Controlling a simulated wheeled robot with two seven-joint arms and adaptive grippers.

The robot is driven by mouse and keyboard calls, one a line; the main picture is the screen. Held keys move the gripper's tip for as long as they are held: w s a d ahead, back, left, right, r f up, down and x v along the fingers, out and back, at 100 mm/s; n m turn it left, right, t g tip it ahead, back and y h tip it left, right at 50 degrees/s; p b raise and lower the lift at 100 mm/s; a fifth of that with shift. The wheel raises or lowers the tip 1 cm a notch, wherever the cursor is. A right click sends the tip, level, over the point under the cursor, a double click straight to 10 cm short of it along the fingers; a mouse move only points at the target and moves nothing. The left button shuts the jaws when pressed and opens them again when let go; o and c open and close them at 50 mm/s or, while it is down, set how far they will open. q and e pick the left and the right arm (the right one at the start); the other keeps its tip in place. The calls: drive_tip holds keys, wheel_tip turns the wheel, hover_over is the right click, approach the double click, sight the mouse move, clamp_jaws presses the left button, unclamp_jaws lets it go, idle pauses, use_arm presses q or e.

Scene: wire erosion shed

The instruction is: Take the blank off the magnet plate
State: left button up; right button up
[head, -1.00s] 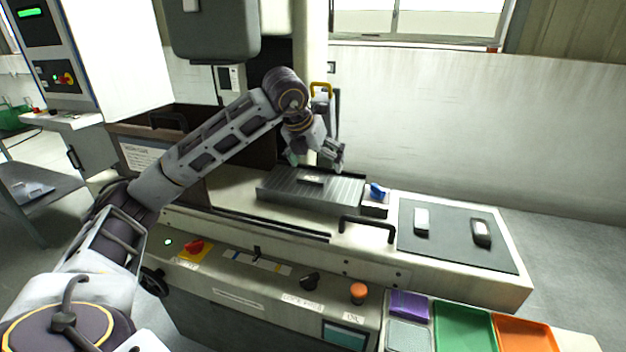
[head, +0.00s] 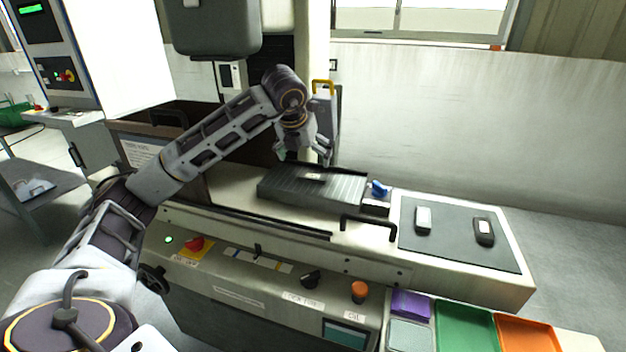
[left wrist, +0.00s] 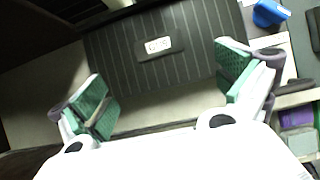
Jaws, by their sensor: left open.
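The magnet plate (head: 335,188) is a dark ribbed block on the machine bed; it also fills the upper middle of the left wrist view (left wrist: 205,62). The blank (head: 314,176) is a small dark piece with a pale label, lying flat on the plate; it shows in the left wrist view (left wrist: 153,52). My left gripper (head: 304,158) is above the rear of the plate. In the left wrist view its green-padded fingers (left wrist: 166,92) are wide apart and empty, with the blank beyond them, between their lines. My right gripper is not in view.
A blue knob (head: 379,188) sits at the plate's right end. A black bar handle (head: 368,224) stands in front. A dark mat (head: 455,252) at right holds two small blocks. Green (head: 464,328) and orange (head: 525,335) trays lie at the lower right.

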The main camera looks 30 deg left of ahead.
sight(313, 176)
use_arm(q)
drive_tip(key=x, duration=0.5)
drive_tip(key=shift+w+f, duration=0.15)
drive_tip(key=shift+f, duration=0.15)
drive_tip(key=shift+w+a+f, duration=0.15)
drive_tip(key=shift+w+f, duration=0.2)
drive_tip(key=shift+f, duration=0.15)
drive_tip(key=shift+b+x, duration=0.45)
drive_tip(key=shift+x, duration=1.5)
drive_tip(key=shift+w+a, duration=0.1)
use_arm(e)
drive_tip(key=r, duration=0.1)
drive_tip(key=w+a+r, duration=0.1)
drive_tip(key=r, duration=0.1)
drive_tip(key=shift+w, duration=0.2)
use_arm(q)
drive_tip(key=shift+r, duration=0.1)
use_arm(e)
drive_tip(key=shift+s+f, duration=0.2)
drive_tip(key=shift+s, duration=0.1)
use_arm(q)
drive_tip(key=shift+c, duration=0.3)
drive_tip(key=c, duration=1.3)
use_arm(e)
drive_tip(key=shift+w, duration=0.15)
